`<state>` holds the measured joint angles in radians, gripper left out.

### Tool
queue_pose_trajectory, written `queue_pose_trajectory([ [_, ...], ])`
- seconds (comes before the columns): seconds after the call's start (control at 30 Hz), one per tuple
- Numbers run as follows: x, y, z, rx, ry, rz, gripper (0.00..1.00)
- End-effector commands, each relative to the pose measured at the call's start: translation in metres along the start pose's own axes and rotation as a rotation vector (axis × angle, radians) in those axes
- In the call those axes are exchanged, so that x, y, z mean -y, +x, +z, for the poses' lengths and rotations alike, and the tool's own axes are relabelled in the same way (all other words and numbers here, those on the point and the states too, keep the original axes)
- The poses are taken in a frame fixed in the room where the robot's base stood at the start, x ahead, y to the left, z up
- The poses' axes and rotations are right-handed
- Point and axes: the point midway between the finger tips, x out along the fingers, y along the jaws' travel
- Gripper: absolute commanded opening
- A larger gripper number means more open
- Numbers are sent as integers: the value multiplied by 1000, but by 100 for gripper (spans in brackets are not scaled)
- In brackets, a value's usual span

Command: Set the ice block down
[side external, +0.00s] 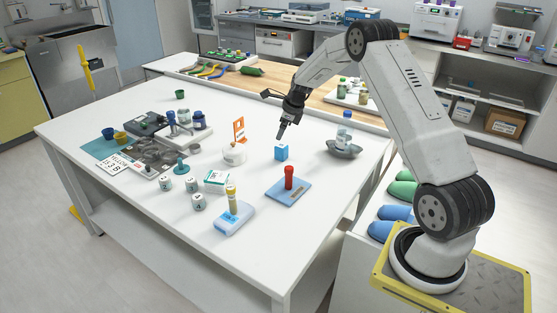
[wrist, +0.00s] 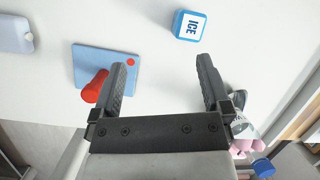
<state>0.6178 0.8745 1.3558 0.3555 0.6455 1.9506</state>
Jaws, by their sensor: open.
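The ice block (side external: 281,152) is a small blue cube with a white top. It stands upright on the white table (side external: 250,109). In the wrist view the ice block (wrist: 190,25) shows its "ICE" label, beyond my fingertips and apart from them. My gripper (side external: 281,135) is just above the block in the side view. Its two fingers are spread with nothing between them in the wrist view (wrist: 164,62).
A blue board (side external: 288,190) with a red peg (side external: 289,177) stands in front of the block. Bare table surrounds the block.

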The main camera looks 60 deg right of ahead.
Motion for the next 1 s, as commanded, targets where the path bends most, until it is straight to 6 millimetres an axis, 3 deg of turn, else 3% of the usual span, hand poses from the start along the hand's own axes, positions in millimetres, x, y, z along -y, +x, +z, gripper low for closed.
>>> queue_pose_trajectory([
  [0.2,-68,-22,20,-29,-457,23,98],
  [0.47,-153,-50,22,-51,-1039,60,98],
  [0.77,-245,-81,-1,-49,-1717,108,98],
  [1.0,-310,-104,-39,-25,-2262,148,98],
])
